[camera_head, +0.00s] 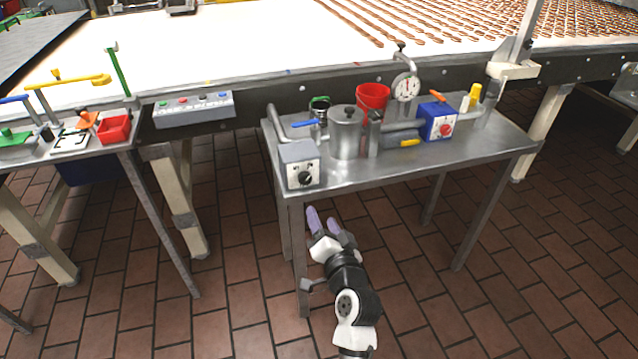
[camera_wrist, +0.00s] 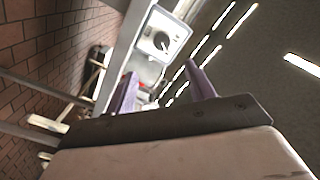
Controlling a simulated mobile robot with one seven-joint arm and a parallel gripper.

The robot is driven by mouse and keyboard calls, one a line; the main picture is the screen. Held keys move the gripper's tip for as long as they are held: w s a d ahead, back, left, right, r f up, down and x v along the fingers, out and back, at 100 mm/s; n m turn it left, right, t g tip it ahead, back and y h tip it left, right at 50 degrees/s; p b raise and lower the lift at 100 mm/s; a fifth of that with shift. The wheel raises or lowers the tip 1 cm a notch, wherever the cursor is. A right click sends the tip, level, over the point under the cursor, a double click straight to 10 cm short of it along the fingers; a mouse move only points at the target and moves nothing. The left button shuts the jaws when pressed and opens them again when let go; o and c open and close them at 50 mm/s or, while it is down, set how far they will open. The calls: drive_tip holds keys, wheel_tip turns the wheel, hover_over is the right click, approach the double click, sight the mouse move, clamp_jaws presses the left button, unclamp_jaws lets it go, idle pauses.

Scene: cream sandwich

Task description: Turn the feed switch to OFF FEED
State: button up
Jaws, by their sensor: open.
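A grey box with a white front plate and a black rotary knob, the feed switch (camera_head: 300,165), stands at the left front corner of the metal table (camera_head: 420,160). Its lettering is too small to read, and I cannot tell the knob's setting. The switch also shows in the wrist view (camera_wrist: 162,36), beyond the fingers and tilted. My gripper (camera_head: 322,220) is in front of the table's edge, lower than the switch and apart from it. Its two purple fingers are spread with nothing between them. They also show in the wrist view (camera_wrist: 162,82).
A button panel (camera_head: 195,108) is on the conveyor side. Another table with coloured parts stands left. Floor in front is clear.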

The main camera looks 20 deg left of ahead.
sight(306, 181)
drive_tip(key=p+x, duration=0.3)
drive_tip(key=x, duration=1)
drive_tip(key=shift+a+r+p, duration=0.15)
drive_tip(key=shift+a+p, duration=0.05)
drive_tip(key=shift+p, duration=0.15)
drive_tip(key=c, duration=1)
